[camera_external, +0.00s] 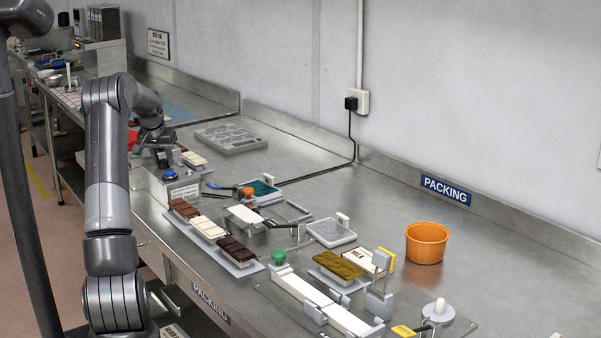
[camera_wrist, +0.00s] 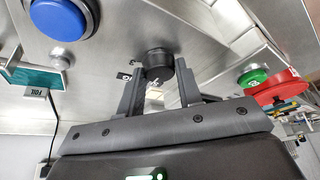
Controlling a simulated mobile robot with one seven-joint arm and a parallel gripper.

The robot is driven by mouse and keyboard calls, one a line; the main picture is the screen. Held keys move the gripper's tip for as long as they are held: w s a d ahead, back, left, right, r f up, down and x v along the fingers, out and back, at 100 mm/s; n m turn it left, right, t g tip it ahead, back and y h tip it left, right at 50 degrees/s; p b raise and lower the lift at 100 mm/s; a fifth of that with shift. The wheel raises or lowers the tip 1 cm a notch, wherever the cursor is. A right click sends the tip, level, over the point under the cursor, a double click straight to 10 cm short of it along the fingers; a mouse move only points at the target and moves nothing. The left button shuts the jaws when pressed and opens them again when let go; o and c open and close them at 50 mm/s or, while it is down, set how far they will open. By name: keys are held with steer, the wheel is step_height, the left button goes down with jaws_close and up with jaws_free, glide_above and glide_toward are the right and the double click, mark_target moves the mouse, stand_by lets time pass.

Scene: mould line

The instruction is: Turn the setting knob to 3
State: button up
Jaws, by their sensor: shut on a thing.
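The setting knob (camera_wrist: 159,61) is a dark round knob on a metal panel in the wrist view. Small dark marks lie beside it, too small to read, and I cannot tell its setting. My gripper (camera_wrist: 160,70) has one finger on each side of the knob and is shut on it. In the external view my gripper (camera_external: 163,158) is low at the panel box on the left part of the bench. There my arm and gripper hide the knob.
Chocolate bars (camera_external: 208,228), a grey mould (camera_external: 231,139) and an orange tub (camera_external: 427,243) stand on the bench.

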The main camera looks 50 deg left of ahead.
steer(key=shift+c, duration=0.8)
steer(key=shift+m, duration=0.3)
steer(key=m, duration=0.2)
steer(key=m+t+h, duration=0.1)
steer(key=m, duration=0.1)
steer(key=shift+s+a+h, duration=0.15)
steer(key=shift+h, duration=0.15)
steer(key=m+h, duration=0.1)
steer(key=m, duration=0.2)
steer(key=m+h, duration=0.1)
steer(key=m, duration=0.2)
steer(key=shift+a, duration=0.15)
steer(key=shift+m, duration=0.3)
steer(key=o, duration=1)
steer(key=shift+c, duration=0.2)
steer(key=shift+h, duration=0.3)
